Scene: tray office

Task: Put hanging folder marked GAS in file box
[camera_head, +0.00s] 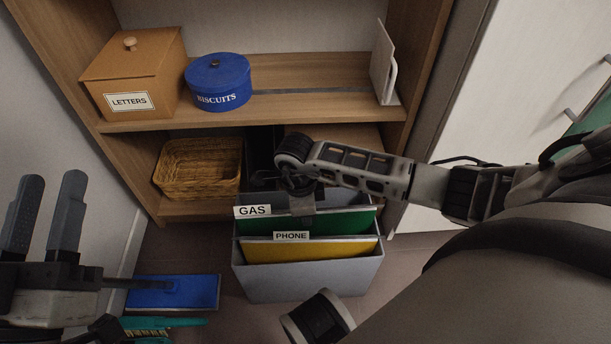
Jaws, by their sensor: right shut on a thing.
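The green hanging folder marked GAS (340,222) is at the back of the grey file box (300,284), behind a yellow folder marked PHONE (320,252). The GAS folder's lower part is hidden by the PHONE folder and the box, so I cannot tell whether it hangs on the rails. My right gripper (302,204) points down over the GAS folder and is shut on its top edge; its fingertips are partly hidden by its own wrist. My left gripper (46,215) is at the lower left, open and empty, its two fingers apart and pointing up.
A wooden shelf unit (420,60) stands behind the box. It holds a LETTERS box (135,75), a blue BISCUITS tin (218,82), a white bookend (383,65) and a wicker basket (198,168). A blue flat object (185,292) lies on the floor left of the file box.

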